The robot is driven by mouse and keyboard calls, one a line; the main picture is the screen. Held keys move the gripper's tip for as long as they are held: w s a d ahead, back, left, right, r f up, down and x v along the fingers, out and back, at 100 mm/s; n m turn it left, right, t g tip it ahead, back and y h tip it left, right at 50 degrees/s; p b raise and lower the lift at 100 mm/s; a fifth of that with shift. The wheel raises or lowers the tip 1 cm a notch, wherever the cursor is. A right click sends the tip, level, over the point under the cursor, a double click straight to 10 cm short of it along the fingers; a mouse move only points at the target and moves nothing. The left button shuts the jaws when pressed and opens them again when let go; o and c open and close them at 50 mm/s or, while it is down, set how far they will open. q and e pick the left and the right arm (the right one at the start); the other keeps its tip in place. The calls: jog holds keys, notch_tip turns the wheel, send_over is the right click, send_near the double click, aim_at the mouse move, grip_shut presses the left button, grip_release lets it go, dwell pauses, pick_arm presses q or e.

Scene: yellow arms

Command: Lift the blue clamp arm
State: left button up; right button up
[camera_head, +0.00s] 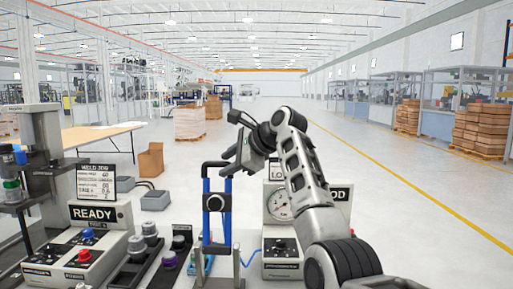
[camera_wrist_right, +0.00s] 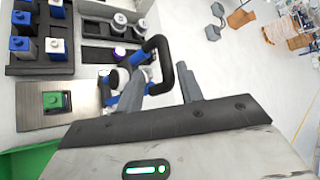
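The blue clamp arm (camera_head: 206,208) stands upright in the middle of the bench in the head view, with two blue bars, a dark top bar and a round black part between the bars. In the right wrist view its black handle (camera_wrist_right: 164,62) bends close in front of my fingers. My right gripper (camera_head: 236,158) is just above and right of the clamp arm's top. In the right wrist view my right gripper (camera_wrist_right: 160,90) has its fingers apart, with the handle's end near the gap. I cannot tell whether they touch it. My left gripper is not in view.
A gauge box (camera_head: 279,235) stands close to the right of the clamp arm. A READY panel (camera_head: 94,214) and a tray with knobs (camera_head: 140,258) stand to the left. A tall fixture (camera_head: 45,160) is at the far left. Open floor lies beyond the bench.

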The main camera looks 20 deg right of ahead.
pick_arm(q)
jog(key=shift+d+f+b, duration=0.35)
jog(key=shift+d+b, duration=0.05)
jog(key=shift+b, duration=0.5)
pick_arm(e)
jog(key=v, duration=1.1)
jog(key=shift+r, duration=0.35)
jog(key=shift+w, duration=0.1)
